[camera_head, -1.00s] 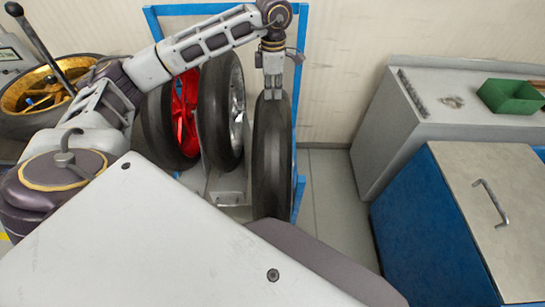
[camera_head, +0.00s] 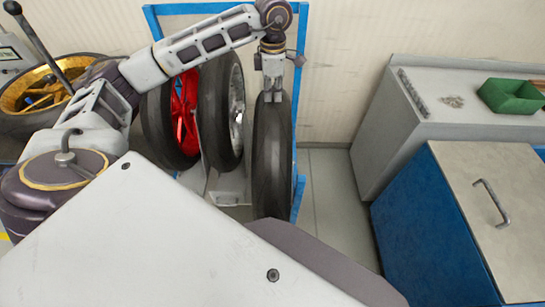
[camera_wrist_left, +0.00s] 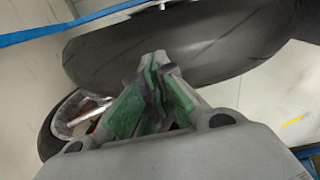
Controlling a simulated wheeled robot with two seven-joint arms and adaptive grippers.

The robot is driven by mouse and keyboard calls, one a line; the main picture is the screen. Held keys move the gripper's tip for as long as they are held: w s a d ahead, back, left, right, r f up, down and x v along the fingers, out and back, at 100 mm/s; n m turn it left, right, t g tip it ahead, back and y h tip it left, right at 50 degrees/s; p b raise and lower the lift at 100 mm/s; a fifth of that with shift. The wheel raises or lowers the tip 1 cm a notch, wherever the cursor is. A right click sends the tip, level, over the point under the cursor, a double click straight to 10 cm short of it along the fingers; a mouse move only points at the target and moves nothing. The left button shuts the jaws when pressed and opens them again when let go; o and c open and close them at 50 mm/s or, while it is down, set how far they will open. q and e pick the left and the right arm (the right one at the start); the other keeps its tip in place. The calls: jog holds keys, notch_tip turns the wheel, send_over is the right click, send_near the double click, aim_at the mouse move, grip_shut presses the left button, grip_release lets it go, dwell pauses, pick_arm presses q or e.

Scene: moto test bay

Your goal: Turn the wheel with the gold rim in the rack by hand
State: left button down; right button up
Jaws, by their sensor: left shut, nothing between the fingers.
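The rack (camera_head: 299,60) has a blue frame and holds several upright wheels. The rightmost rack wheel (camera_head: 271,165) faces me tyre-on, so its rim colour is hidden. My left gripper (camera_head: 273,97) is shut and empty, pointing down at the top of this tyre. In the left wrist view its green-padded fingers (camera_wrist_left: 157,75) are at or just short of the tyre (camera_wrist_left: 185,48); contact is unclear. Beside it stand a silver-rimmed wheel (camera_head: 220,110) and a red-rimmed wheel (camera_head: 185,110). A gold rim (camera_head: 25,92) shows on a wheel at far left, outside the rack.
A grey cabinet (camera_head: 385,130) with a green bin (camera_head: 512,97) stands to the right. A blue cabinet (camera_head: 415,225) with a handled grey top is in front of it. Bare floor (camera_head: 330,190) lies between rack and cabinets. A wall is close behind the rack.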

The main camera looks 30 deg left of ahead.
aim_at(273, 114)
pick_arm(q)
jog(key=shift+s+d+f, duration=0.2)
jog(key=shift+s+d, duration=0.2)
jog(key=shift+s, duration=0.25)
jog(key=shift+s+d+f, duration=0.1)
jog(key=shift+s, duration=0.05)
jog(key=shift+s, duration=0.15)
jog(key=shift+s+d, duration=0.3)
jog(key=shift+s, duration=0.1)
jog(key=shift+s+b, duration=0.1)
jog(key=shift+b, duration=0.2)
jog(key=shift+s+d, duration=0.4)
jog(key=shift+s, duration=0.15)
jog(key=shift+s+d, duration=0.1)
jog(key=shift+s+d+r+b, duration=0.2)
jog(key=shift+s+d+b, duration=0.1)
jog(key=shift+s, duration=0.2)
jog(key=shift+r, duration=0.1)
dwell(0.4)
